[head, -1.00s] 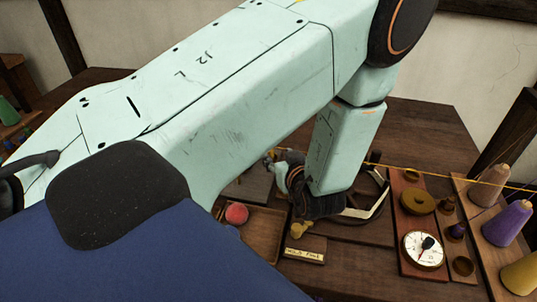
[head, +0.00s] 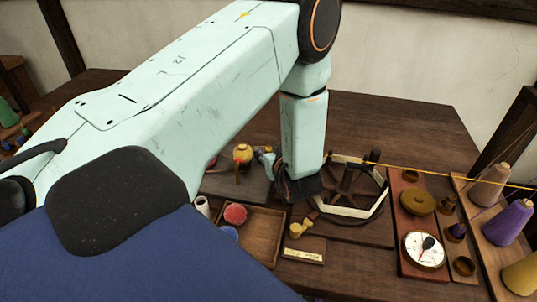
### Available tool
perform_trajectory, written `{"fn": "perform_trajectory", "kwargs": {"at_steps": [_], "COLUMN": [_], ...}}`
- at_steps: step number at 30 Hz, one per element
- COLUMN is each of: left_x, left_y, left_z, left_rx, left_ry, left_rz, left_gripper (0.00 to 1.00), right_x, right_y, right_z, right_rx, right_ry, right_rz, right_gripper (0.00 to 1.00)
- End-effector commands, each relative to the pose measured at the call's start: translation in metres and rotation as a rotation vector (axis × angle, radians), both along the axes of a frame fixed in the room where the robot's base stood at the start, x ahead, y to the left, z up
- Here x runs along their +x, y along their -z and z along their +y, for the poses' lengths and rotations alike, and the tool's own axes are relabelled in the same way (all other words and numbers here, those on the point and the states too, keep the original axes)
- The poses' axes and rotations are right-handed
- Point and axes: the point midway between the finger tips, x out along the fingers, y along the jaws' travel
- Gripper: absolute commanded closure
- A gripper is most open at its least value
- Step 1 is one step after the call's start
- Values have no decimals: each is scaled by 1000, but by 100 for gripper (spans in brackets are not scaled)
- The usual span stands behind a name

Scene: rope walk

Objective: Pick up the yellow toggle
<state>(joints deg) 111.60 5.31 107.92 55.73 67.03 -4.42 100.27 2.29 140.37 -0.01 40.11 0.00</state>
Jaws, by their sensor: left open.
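A small lumpy yellow piece (head: 299,229), which looks like the yellow toggle, lies on the dark bench behind a brass label plate (head: 303,255). A small brown piece (head: 312,216) lies just behind it. My left forearm comes down behind the toggle to a dark wrist joint. My left gripper (head: 264,151) is small and partly hidden there, pointing back and left, apart from the toggle. It is open. My right gripper is not in view.
A tray (head: 262,238) with a red ball (head: 235,214) is left of the toggle. A yellow round thing (head: 242,153) stands near the gripper. A wheel (head: 345,208) with a white rim, a dial (head: 425,250) and thread cones (head: 508,222) are to the right. A yellow cord runs rightward.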

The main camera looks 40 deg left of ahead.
Motion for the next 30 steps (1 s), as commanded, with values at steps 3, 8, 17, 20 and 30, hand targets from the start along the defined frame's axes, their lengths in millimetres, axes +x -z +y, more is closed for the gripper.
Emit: {"fn": "perform_trajectory", "kwargs": {"at_steps": [3, 8, 17, 20, 30], "left_x": [0, 0, 0, 0, 1], "left_y": [0, 0, 0, 0, -21], "left_z": [0, -1, -1, -1, -1], "left_rx": [0, 0, 0, 0, -1], "left_ry": [1, 1, 0, 0, 0], "left_rz": [0, 0, 0, 0, -3], "left_gripper": [54, 68, 93, 100, 100], "right_x": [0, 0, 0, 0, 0], "right_y": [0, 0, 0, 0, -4], "right_z": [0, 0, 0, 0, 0], "right_rx": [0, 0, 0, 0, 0], "right_ry": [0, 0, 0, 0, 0], "right_rz": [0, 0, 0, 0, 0], "right_gripper": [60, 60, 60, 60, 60]}}
